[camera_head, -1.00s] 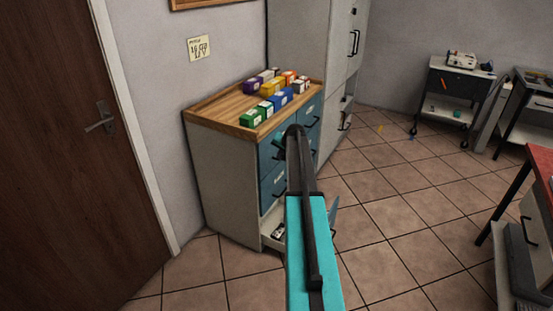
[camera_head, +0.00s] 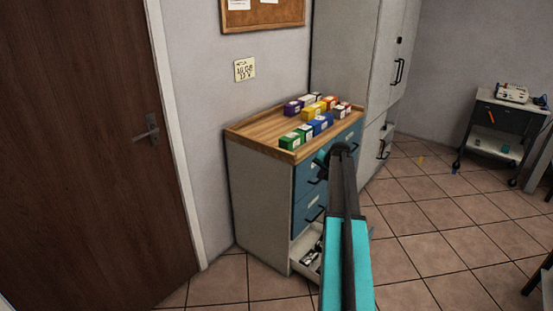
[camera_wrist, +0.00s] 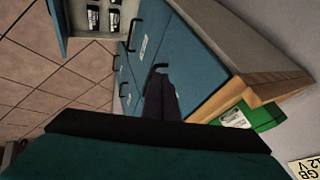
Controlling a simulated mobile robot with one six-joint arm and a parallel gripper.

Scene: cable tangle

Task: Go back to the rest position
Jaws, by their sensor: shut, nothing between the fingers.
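My gripper shows in the wrist view as dark fingers (camera_wrist: 161,95), shut together with nothing between them. They are in front of the blue drawer fronts (camera_wrist: 180,50) of a cabinet, near its wooden top edge. In the head view my teal and black arm rises in front of the cabinet (camera_head: 262,195). The arm's end is beside the cabinet's upper drawers, and the fingers are hidden there. I cannot tell whether the fingers touch the drawer front.
Several coloured boxes (camera_head: 321,123) stand on the cabinet's wooden top (camera_head: 255,130). Its bottom drawer (camera_head: 307,250) is open with items inside. A brown door (camera_head: 80,150) is at left, a tall grey cabinet (camera_head: 350,60) behind, a trolley (camera_head: 500,120) at right.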

